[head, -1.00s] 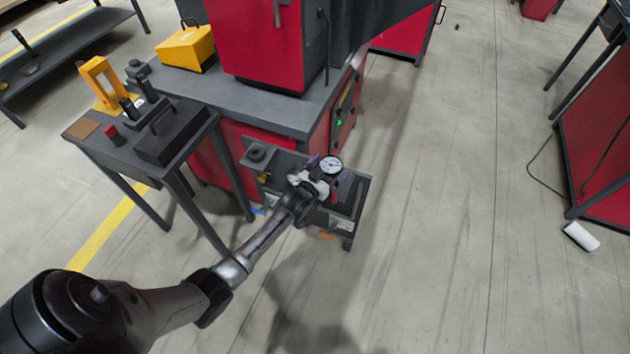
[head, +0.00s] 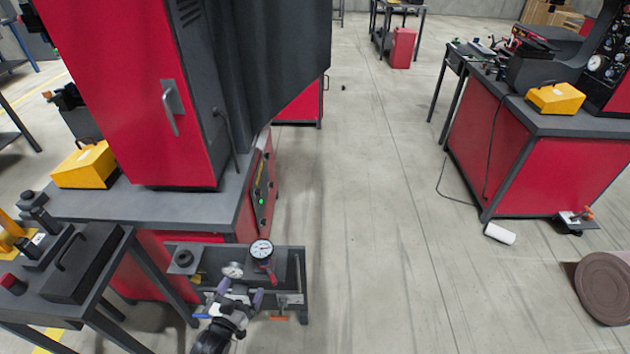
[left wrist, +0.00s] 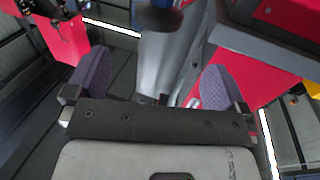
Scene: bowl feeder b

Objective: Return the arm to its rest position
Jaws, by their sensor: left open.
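My left gripper (head: 240,293) is at the bottom of the head view, in front of the small grey bench (head: 293,262) beside the red machine. Its two purple-padded fingers stand apart, and nothing shows held between them. In the left wrist view the fingers (left wrist: 155,85) are spread, with a grey metallic rounded part (left wrist: 168,60) behind the gap; I cannot tell what it is. The rest of my left arm is mostly out of the head view. My right gripper is not in view.
A dial gauge (head: 261,249) with a red part and a smaller dial (head: 233,269) are close to my left gripper. The red machine cabinet (head: 130,90) stands behind, and a dark table (head: 85,290) is at left.

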